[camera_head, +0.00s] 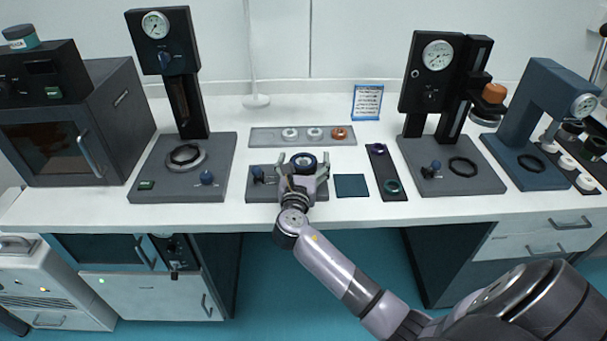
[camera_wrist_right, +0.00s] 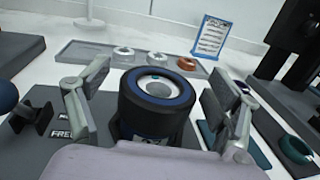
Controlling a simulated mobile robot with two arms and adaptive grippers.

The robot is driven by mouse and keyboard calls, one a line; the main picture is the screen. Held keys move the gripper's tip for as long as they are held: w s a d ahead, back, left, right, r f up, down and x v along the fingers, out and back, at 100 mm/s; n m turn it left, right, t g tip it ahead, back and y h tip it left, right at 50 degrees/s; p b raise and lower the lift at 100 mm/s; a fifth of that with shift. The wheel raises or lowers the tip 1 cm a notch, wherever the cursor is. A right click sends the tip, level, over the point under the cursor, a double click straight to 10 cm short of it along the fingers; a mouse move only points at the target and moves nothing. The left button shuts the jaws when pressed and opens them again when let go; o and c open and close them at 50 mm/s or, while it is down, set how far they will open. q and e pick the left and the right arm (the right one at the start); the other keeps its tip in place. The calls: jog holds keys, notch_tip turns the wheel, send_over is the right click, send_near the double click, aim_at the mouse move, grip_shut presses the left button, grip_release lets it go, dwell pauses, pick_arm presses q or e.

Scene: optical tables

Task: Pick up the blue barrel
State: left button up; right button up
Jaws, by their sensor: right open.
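The blue barrel (camera_head: 304,160) is a short dark cylinder with a blue ring and a pale centre on top. It stands upright on a grey plate (camera_head: 262,193) at the middle of the table. In the right wrist view the barrel (camera_wrist_right: 157,100) sits between the fingers of my right gripper (camera_head: 304,168). The fingers are spread on either side of it with visible gaps. My right gripper is open and empty. The barrel's lower front is partly hidden by the gripper body in the wrist view. My left gripper is not in view.
A grey tray (camera_head: 260,140) with two white rings and an orange ring lies behind the barrel. A dark teal mat (camera_head: 350,186) and a dark strip (camera_head: 381,165) lie to the right. Gauge presses stand left (camera_head: 185,80) and right (camera_head: 440,75). A small sign (camera_head: 367,102) stands behind.

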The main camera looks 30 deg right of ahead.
jog(key=shift+c, duration=0.6)
jog(key=shift+r, duration=0.1)
jog(key=c, duration=1.7)
jog(key=shift+o, duration=0.2)
